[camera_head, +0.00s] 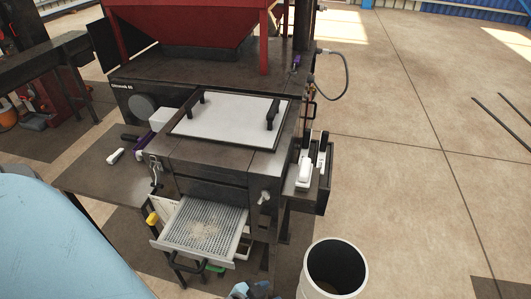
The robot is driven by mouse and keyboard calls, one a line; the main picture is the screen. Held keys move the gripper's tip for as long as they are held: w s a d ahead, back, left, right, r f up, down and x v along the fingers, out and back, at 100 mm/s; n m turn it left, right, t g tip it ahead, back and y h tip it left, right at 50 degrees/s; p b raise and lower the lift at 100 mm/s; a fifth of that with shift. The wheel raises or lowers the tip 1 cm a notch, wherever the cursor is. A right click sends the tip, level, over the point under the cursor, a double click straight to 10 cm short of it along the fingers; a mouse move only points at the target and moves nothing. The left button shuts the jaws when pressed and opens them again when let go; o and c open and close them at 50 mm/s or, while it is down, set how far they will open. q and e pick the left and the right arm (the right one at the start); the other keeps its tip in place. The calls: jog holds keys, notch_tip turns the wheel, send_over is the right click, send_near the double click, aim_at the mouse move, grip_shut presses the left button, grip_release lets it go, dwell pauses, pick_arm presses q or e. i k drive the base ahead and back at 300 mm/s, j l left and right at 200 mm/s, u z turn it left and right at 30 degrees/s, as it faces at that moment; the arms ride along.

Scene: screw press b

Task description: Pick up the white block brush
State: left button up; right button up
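A small white block (116,156) with a dark end lies on the dark side table left of the press. Another white, brush-like piece (304,173) sits in the dark holder on the press's right side, next to an upright white piece with a dark handle (322,156). At this size I cannot tell for certain which one is the white block brush.
The press (210,160) has a white lid with two black handles and a red hopper (190,25) above. A perforated drawer (205,228) sticks out in front. A white bin (334,272) stands front right. Open floor lies right. A pale blue surface fills the lower left.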

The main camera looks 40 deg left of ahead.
aim_at(304, 173)
jog(key=i+l+u, duration=0.1)
jog(key=u, duration=0.3)
jog(key=i+l+u, duration=0.1)
jog(key=u, duration=0.25)
jog(key=l+u, duration=0.15)
jog(key=u, duration=0.25)
jog(key=i+l+u, duration=0.1)
jog(key=u, duration=0.3)
jog(key=i+l+u, duration=0.1)
jog(key=l+u, duration=0.65)
jog(key=u, duration=0.15)
